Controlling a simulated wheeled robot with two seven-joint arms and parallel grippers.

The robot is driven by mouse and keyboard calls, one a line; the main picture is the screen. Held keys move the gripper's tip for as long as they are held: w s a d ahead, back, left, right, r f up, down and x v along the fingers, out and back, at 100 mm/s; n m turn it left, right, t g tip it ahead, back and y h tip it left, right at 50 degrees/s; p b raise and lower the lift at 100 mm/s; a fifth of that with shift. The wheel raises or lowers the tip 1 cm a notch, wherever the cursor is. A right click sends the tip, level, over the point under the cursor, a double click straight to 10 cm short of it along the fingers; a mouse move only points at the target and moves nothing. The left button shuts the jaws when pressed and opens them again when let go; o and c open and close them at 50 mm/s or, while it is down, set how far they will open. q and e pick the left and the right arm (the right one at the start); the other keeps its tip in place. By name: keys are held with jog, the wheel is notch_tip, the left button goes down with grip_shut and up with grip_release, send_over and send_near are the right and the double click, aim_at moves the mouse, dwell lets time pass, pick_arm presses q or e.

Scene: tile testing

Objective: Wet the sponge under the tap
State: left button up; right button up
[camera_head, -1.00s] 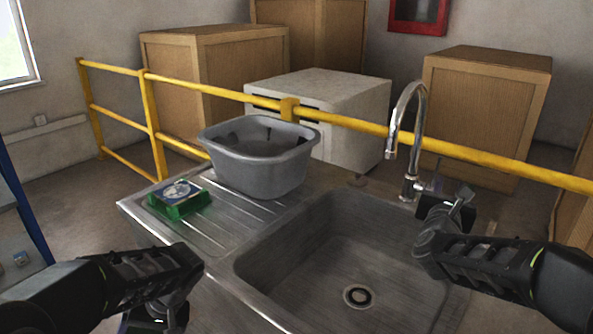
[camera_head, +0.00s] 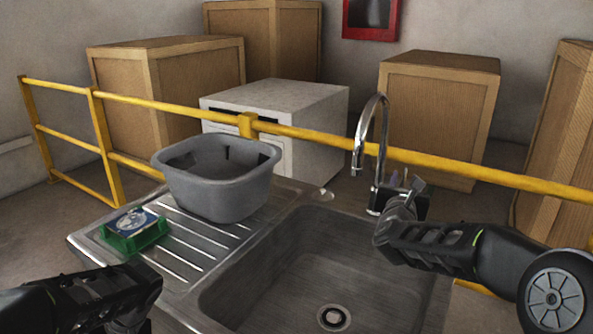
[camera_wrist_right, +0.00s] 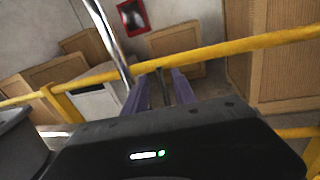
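The tap (camera_head: 372,150) is a curved chrome spout at the back rim of the sink (camera_head: 290,275); no water shows below it. My right gripper (camera_head: 412,184) is beside the tap's base, on its right. In the right wrist view its two purplish fingers (camera_wrist_right: 162,88) are apart, with a thin upright piece showing between them that may be the tap's lever. A green block with a blue-and-white top (camera_head: 134,229), perhaps the sponge in its holder, lies on the drainboard. My left arm comes in at the lower left; its fingers are hidden.
A grey basin (camera_head: 220,190) stands on the drainboard (camera_head: 190,262) behind the green block. A yellow rail (camera_head: 320,138) runs behind the sink. Wooden crates (camera_head: 440,115) and a white cabinet (camera_head: 310,120) stand beyond it. The sink bowl is empty.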

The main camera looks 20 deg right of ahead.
aim_at(406, 170)
pick_arm(q)
jog(key=shift+r+p, duration=0.85)
jog(key=shift+r, duration=0.1)
pick_arm(e)
jog(key=x, duration=0.8)
jog(key=shift+w+d, duration=0.25)
grip_shut()
